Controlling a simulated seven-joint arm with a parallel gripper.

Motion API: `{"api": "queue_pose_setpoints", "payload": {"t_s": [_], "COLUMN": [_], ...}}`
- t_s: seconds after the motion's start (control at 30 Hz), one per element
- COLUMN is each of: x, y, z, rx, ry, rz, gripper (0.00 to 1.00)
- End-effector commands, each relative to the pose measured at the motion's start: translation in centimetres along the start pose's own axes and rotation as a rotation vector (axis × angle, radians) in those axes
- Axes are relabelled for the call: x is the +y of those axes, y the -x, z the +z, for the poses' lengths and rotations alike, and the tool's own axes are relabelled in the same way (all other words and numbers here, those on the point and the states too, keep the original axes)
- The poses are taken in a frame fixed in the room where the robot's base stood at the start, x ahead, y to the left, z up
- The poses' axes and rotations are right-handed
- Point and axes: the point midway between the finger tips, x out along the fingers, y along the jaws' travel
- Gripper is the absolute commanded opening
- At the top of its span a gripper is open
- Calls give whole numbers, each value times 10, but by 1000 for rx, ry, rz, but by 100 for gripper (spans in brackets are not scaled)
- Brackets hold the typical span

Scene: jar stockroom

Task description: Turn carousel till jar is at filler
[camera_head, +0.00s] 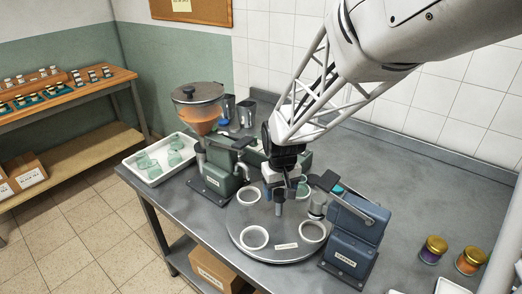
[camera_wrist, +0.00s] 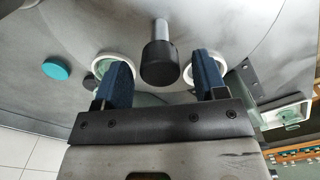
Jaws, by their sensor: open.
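The round grey carousel (camera_head: 285,248) stands on the bench and carries several white ring holders. A pale green glass jar (camera_head: 303,188) appears to sit in the back holder, partly hidden by my gripper (camera_head: 279,190). The green filler (camera_head: 218,167) with its orange hopper is to the left of the carousel. My gripper is open above the carousel, pointing down. In the wrist view, a black-capped post (camera_wrist: 160,65) shows between and beyond the blue fingers, with gaps on both sides. A holder with greenish glass (camera_wrist: 112,66) is partly behind the left finger.
The blue capper (camera_head: 355,232) stands at the carousel's right, with a teal lid (camera_wrist: 56,68) near it. A white tray (camera_head: 155,160) of green glass jars is left of the filler. Two gold-lidded jars (camera_head: 433,249) (camera_head: 470,261) stand on the right. The back right bench is clear.

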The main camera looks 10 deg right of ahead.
Motion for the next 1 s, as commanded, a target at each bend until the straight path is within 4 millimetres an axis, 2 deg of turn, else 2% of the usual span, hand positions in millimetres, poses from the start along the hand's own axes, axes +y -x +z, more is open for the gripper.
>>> {"api": "queue_pose_setpoints", "payload": {"t_s": [0.2,0.47,0.57,0.9,1.0], "x": [0,0,0,0,0], "y": [-11,-11,-11,-11,-11], "z": [0,0,0,0,0], "rx": [0,1,1,1,1], "ry": [0,0,0,0,0], "rz": [0,0,0,0,0], "gripper": [65,65,53,1,0]}}
